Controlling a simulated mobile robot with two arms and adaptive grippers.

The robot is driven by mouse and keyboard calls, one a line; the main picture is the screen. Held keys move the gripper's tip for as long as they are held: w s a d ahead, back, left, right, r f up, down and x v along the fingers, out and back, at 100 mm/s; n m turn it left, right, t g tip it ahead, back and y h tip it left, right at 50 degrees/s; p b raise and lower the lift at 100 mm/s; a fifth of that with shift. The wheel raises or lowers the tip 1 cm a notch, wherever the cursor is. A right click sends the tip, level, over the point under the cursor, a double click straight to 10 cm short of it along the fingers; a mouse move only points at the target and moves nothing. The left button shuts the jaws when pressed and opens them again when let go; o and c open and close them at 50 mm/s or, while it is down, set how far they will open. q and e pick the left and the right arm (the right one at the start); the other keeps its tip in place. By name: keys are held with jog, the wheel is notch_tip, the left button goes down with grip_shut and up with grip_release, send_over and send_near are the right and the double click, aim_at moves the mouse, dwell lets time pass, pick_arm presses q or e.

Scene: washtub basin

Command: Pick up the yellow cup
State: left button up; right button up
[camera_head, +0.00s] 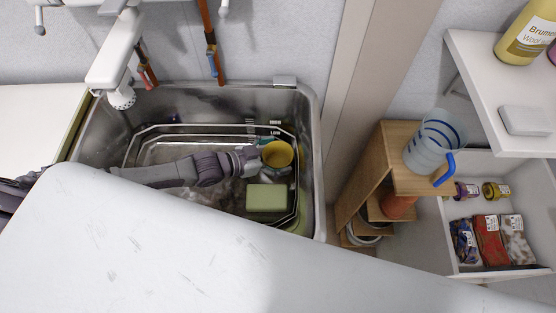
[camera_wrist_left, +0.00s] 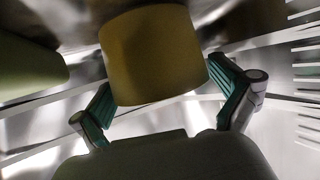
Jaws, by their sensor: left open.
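The yellow cup (camera_head: 278,153) stands in the metal basin, inside a wire rack near the basin's right side. My left gripper (camera_head: 252,155) reaches into the basin from the left, with its fingertips beside the cup. In the left wrist view the cup (camera_wrist_left: 155,55) fills the upper middle. The open fingers (camera_wrist_left: 165,100) show on both sides of its lower part, with gaps visible. I cannot tell whether either finger touches it. My right gripper is not in view.
A green block-like item (camera_head: 267,198) lies just in front of the cup. The wire rack (camera_head: 146,130) surrounds the arm, and the basin wall (camera_head: 318,170) is close on the right. A white surface (camera_head: 140,240) covers the near side. A faucet (camera_head: 118,60) hangs above the basin's left.

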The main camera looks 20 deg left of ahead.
pick_arm(q)
jog(key=c, duration=1)
